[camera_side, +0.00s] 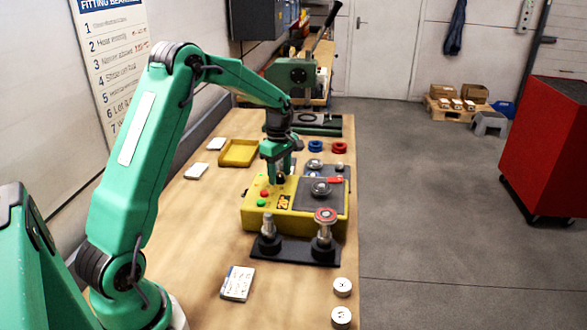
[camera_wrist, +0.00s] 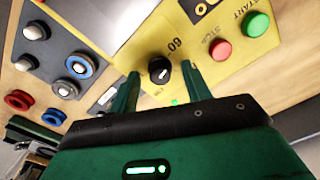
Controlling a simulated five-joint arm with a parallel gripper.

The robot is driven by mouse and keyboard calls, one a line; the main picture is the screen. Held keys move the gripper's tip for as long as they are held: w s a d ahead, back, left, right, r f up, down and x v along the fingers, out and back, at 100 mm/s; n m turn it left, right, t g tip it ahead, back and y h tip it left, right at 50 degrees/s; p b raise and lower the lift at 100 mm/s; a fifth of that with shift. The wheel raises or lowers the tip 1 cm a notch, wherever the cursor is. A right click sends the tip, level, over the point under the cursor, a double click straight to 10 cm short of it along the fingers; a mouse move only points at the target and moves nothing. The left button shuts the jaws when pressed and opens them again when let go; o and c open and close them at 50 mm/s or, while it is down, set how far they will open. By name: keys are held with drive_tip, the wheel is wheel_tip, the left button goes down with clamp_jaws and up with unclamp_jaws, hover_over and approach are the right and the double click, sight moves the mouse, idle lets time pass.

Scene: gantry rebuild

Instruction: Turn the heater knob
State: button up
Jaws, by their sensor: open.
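The yellow heater box (camera_side: 256,218) stands on the wooden bench, with red and green buttons on its top. The heater knob (camera_wrist: 159,70) is black, round, with a pale pointer mark, beside printed figures on the yellow top. My gripper (camera_side: 280,181) points down over the box. In the wrist view my open gripper (camera_wrist: 160,76) has one finger on each side of the knob, with gaps showing on both sides. In the side view the fingers partly hide the knob. I cannot tell how far down the fingers reach beside it.
The red stop button (camera_wrist: 220,50) and green start button (camera_wrist: 256,23) are close to the right finger. A black stand with two posts (camera_side: 295,250) is in front. A yellow tray (camera_side: 238,153) lies behind.

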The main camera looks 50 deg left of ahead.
drive_tip(key=shift+c, duration=0.2)
drive_tip(key=c, duration=0.9)
drive_tip(key=shift+c, duration=0.2)
drive_tip(key=shift+m, duration=0.3)
drive_tip(key=m, duration=0.9)
drive_tip(key=shift+m, duration=2.1)
